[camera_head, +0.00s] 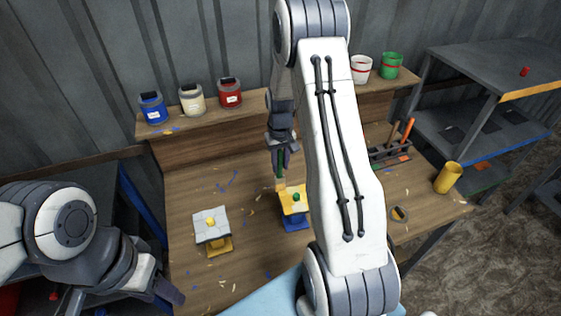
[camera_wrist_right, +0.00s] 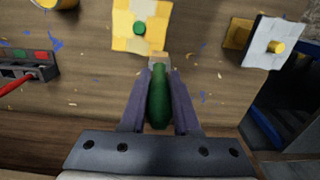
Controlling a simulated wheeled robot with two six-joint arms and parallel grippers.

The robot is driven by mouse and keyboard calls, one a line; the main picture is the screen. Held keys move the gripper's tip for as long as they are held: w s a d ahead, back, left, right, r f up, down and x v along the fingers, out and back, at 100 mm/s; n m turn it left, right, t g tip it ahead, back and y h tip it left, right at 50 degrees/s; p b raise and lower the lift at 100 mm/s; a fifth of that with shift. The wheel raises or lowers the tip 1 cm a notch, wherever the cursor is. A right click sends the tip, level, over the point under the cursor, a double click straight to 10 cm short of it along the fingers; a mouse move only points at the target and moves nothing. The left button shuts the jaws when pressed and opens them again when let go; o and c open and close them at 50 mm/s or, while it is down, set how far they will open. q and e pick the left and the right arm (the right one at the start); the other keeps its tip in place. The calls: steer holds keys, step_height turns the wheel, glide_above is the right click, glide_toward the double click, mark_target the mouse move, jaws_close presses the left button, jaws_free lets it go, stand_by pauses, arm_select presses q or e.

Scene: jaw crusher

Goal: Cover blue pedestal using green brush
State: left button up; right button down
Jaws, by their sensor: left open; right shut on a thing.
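The blue pedestal (camera_head: 296,223) stands on the workbench under a square yellow top with paler patches and a green knob. In the right wrist view only this patchy top (camera_wrist_right: 124,40) shows; the blue part is hidden. My right gripper (camera_head: 281,160) is shut on the green brush (camera_wrist_right: 158,98), bristles pointing away from the gripper. The bristle tip (camera_wrist_right: 159,61) is at the near edge of the yellow top; I cannot tell whether it touches. My left gripper (camera_head: 172,291) is open at the lower left, away from the pedestals.
A yellow pedestal (camera_head: 220,246) with a whitish top and yellow knob stands to the left. Blue (camera_head: 153,109), cream (camera_head: 192,101) and red (camera_head: 230,94) paint cans line the back shelf. A tool holder (camera_head: 390,153) and yellow cup (camera_head: 448,178) are at right.

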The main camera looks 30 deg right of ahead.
steer(key=shift+f, duration=0.1)
steer(key=shift+f+b, duration=0.3)
steer(key=shift+f, duration=0.2)
stand_by(0.6)
steer(key=shift+s+d, duration=1.65)
steer(key=shift+d, duration=2.9)
steer(key=shift+w+a+p, duration=0.1)
steer(key=shift+w+a, duration=0.45)
steer(key=shift+a, duration=1)
steer(key=shift+w+a+p, duration=0.15)
steer(key=shift+w+a, duration=0.4)
steer(key=shift+a, duration=0.95)
steer(key=shift+w+a+p, duration=0.1)
steer(key=shift+w+a, duration=0.45)
steer(key=shift+a, duration=1)
steer(key=shift+r, duration=0.1)
